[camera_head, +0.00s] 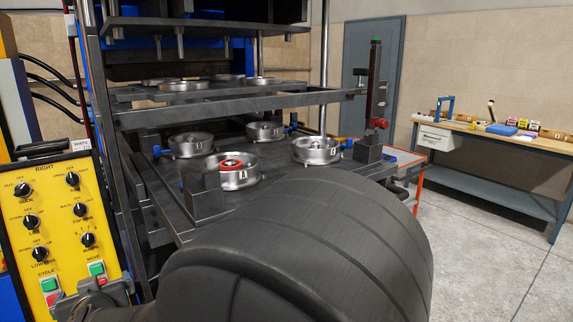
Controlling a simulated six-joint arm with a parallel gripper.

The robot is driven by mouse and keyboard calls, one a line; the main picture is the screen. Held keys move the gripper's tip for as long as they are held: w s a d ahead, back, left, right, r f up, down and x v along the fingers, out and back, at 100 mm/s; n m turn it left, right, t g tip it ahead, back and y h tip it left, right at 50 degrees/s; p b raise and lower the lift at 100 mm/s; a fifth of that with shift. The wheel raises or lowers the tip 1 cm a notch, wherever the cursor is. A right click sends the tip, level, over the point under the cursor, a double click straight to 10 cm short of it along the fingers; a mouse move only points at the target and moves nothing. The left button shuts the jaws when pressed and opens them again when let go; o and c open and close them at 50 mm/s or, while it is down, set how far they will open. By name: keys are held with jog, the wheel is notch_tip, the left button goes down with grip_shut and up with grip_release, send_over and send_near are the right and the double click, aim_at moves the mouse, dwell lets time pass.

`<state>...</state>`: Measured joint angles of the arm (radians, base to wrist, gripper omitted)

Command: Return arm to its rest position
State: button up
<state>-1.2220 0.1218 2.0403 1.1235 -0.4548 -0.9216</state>
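My dark, rounded arm link (310,255) fills the lower middle of the head view, in front of the press. A grey metal end piece at the lower left, which looks like my gripper (92,296), is in front of the bottom of the yellow control panel (55,215). It is close to the panel's green and red buttons. It is partly cut off and dark, so I cannot tell whether its fingers are open or shut, or whether it touches the panel. No held object shows.
The press's lower plate (225,140) carries several round metal moulds; the front one (250,178) has a red ring in it. A crossbar (240,105) spans above them. A workbench (500,142) stands at the right. The grey floor (490,255) before it is clear.

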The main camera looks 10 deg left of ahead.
jog(key=v, duration=0.6)
jog(key=t+y, duration=0.6)
send_near(21, 189)
jog(key=a, duration=0.1)
jog(key=x, duration=0.8)
jog(key=shift+w+d, duration=0.15)
jog(key=shift+w, duration=0.05)
jog(key=shift+w+r+m+t, duration=0.15)
jog(key=shift+m+t, duration=0.25)
jog(key=shift+m, duration=0.2)
jog(key=shift+r+h, duration=0.1)
jog(key=shift+h, duration=0.2)
